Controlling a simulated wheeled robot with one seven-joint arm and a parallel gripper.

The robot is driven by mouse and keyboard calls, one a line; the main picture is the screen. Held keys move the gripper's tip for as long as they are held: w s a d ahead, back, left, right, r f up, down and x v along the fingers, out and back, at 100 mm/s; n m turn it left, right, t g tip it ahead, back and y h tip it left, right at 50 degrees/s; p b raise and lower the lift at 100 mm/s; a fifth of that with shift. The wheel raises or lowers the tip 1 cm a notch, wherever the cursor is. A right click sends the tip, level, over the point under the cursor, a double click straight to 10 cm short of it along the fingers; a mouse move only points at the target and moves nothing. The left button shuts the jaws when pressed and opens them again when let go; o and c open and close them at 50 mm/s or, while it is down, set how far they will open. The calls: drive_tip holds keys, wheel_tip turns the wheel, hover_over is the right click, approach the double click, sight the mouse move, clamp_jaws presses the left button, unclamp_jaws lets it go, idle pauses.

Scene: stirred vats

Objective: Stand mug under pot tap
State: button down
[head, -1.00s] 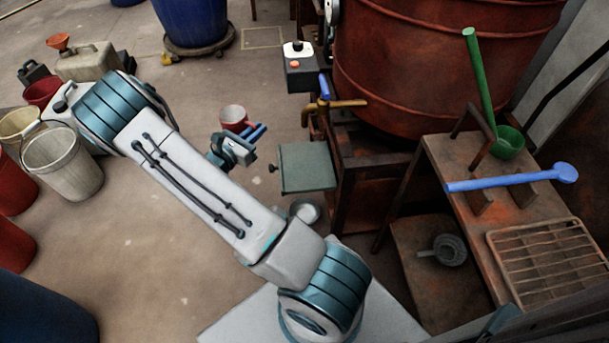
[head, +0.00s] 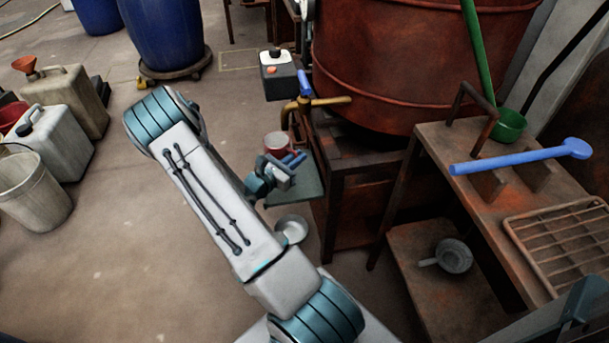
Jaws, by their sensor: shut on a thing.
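The mug (head: 277,140), red outside with a pale inside, is upright in my gripper (head: 292,157), whose blue fingers are shut on it. The gripper and my arm hide part of the mug. The pot tap (head: 304,103) is brass with a blue handle and sits on the red-brown pot (head: 410,70). The mug is in front of the tap and a little left of its spout in the picture. A flat grey-green shelf (head: 308,190) lies below the tap. I cannot tell whether the mug touches it.
A small metal bowl (head: 291,228) is under the shelf. A rusty bench (head: 470,150) with a blue ladle (head: 520,159) is at right. Canisters (head: 62,140) and a bucket (head: 35,190) stand at left.

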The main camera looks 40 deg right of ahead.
drive_tip(key=shift+s+d+f+b, duration=0.2)
drive_tip(key=shift+s+d+f, duration=0.2)
drive_tip(key=shift+d+f, duration=0.15)
drive_tip(key=shift+s+d+f+b, duration=0.15)
drive_tip(key=shift+s+d+f, duration=0.25)
drive_tip(key=shift+d, duration=0.25)
drive_tip(key=shift+f+b, duration=0.95)
drive_tip(key=shift+f, duration=0.95)
drive_tip(key=shift+f, duration=0.15)
drive_tip(key=c, duration=1.5)
unclamp_jaws()
